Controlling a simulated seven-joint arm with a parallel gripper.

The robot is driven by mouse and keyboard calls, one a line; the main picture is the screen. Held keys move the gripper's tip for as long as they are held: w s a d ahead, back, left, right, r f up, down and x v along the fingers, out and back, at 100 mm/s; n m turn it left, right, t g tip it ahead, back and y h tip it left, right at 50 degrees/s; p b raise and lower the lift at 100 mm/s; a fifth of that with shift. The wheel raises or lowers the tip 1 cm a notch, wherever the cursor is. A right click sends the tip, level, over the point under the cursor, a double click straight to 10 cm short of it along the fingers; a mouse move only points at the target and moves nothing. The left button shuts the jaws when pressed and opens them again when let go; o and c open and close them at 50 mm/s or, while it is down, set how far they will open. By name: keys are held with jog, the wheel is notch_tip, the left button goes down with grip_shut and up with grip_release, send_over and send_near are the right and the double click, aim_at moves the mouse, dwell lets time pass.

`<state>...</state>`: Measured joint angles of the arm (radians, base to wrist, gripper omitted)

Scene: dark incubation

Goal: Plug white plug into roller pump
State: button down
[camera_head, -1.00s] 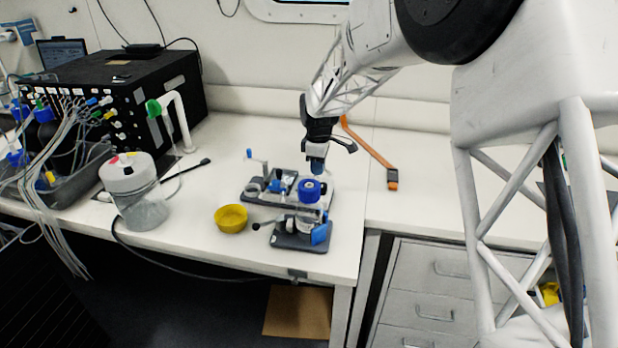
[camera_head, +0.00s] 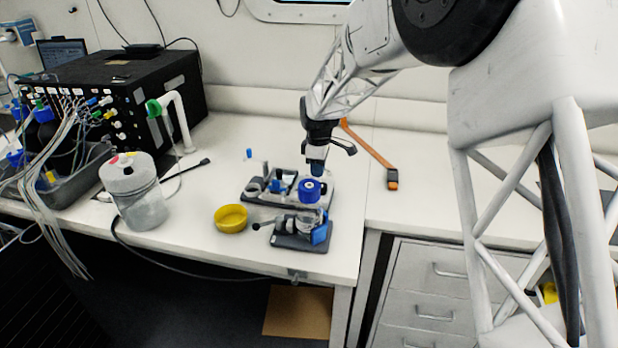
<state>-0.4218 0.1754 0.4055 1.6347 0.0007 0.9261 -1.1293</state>
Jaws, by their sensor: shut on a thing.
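My gripper (camera_head: 316,166) is above the rear holder, just behind and above a bottle with a blue cap (camera_head: 310,189). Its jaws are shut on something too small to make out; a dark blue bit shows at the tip. I cannot make out a white plug for sure. No part is clearly recognisable as the roller pump.
A yellow bowl (camera_head: 231,218) stands left of the stand. A large clear bottle (camera_head: 133,190) and a black box (camera_head: 110,90) with many tubes are further left. A black cable (camera_head: 170,269) hangs over the front edge. An orange strap (camera_head: 370,155) lies at right.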

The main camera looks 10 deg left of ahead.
jog(key=shift+f, duration=0.3)
dwell(0.5)
jog(key=c, duration=1.1)
grip_release()
jog(key=shift+o, duration=0.2)
jog(key=shift+r, duration=0.1)
jog(key=shift+r, duration=3.8)
